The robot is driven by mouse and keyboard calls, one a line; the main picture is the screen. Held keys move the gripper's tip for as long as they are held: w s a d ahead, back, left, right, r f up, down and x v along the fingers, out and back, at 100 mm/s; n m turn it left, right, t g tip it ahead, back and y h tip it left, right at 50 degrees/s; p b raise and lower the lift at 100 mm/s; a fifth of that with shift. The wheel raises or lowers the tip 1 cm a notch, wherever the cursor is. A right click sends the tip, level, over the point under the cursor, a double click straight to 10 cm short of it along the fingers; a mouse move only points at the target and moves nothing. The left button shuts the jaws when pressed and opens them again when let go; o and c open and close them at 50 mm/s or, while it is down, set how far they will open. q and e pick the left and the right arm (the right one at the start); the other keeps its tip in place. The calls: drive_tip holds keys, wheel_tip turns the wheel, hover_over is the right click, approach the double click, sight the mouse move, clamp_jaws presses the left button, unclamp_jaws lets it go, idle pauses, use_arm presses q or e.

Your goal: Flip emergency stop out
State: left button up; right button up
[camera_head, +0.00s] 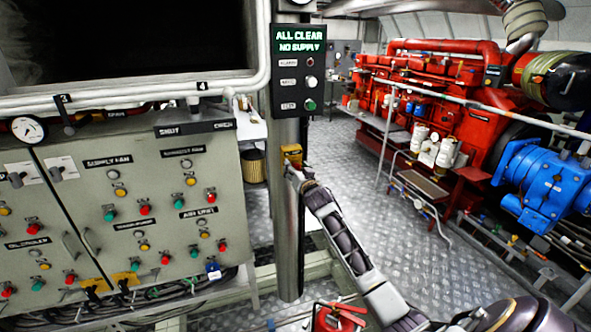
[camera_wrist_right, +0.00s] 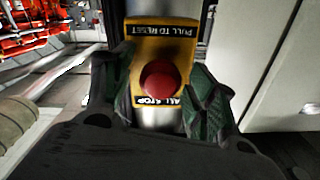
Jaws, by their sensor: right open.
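The emergency stop is a red round button (camera_wrist_right: 160,80) on a yellow box (camera_wrist_right: 150,38) in the right wrist view. The box is labelled "PULL TO RESET" and "ALL STOP". In the head view the yellow box (camera_head: 291,150) is on the grey post, small and partly hidden by my right gripper (camera_head: 294,174). In the right wrist view my right gripper (camera_wrist_right: 158,98) is open, with one green-grey finger on each side of the button. I see gaps between the fingers and the button. How far the button stands out is hard to tell. My left gripper is not in view.
The grey post (camera_head: 289,225) carries a black sign box (camera_head: 298,70) reading "ALL CLEAR NO SUPPLY". A control cabinet (camera_head: 150,165) with several coloured buttons stands left. A red extinguisher (camera_head: 335,317) is low in front. A red engine (camera_head: 440,90) stands right beyond open metal floor.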

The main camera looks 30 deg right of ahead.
drive_tip(key=shift+w, duration=0.25)
